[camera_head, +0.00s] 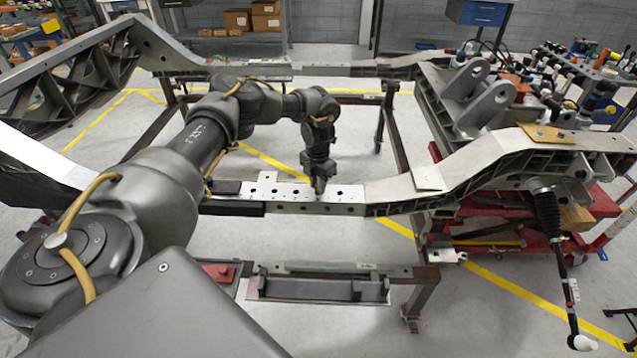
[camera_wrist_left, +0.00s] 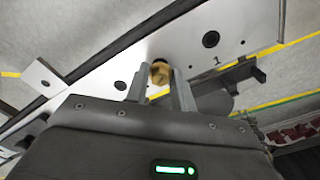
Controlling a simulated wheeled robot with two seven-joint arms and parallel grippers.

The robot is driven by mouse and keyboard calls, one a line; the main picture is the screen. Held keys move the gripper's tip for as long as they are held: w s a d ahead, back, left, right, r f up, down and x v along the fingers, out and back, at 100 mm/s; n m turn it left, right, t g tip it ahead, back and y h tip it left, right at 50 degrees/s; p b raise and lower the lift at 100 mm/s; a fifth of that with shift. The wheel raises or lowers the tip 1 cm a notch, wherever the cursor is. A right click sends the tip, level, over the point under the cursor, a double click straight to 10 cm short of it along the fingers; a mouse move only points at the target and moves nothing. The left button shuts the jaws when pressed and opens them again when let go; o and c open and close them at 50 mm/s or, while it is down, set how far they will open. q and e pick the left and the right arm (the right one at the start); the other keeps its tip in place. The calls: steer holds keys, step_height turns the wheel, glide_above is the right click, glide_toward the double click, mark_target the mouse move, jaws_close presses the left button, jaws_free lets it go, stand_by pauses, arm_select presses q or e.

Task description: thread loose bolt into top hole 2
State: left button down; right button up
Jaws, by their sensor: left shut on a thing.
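My left gripper (camera_head: 318,187) points down at the top face of the near chassis rail (camera_head: 262,188). In the left wrist view my left gripper (camera_wrist_left: 165,85) is shut on a brass-coloured bolt (camera_wrist_left: 160,73) between its two fingers. The bolt's far end is at or just above a hole in the plate. I cannot tell whether it has entered the hole. Open dark holes show on either side, one at the upper right (camera_wrist_left: 210,39) and one at the lower left (camera_wrist_left: 120,85). A "1" is marked near the right one. My right gripper is not in view.
A bracket tab (camera_wrist_left: 43,77) stands up from the plate's edge in the wrist view. A red cart (camera_head: 480,215) and a workbench crowded with tools (camera_head: 590,75) are at the right. A lower crossbar (camera_head: 320,288) runs in front of the rail.

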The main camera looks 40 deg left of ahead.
arm_select(q)
steer(key=shift+f, duration=0.45)
steer(key=n+p, duration=0.1)
steer(key=n, duration=0.1)
steer(key=n+p, duration=0.2)
steer(key=n, duration=0.1)
steer(key=shift+d+r+n, duration=0.1)
steer(key=shift+r+n, duration=0.2)
steer(key=n+p, duration=0.1)
steer(key=n, duration=0.2)
steer(key=shift+f+p, duration=0.1)
steer(key=shift+p, duration=0.2)
steer(key=shift+f+n, duration=0.15)
steer(key=shift+n, duration=0.65)
steer(key=shift+f, duration=0.1)
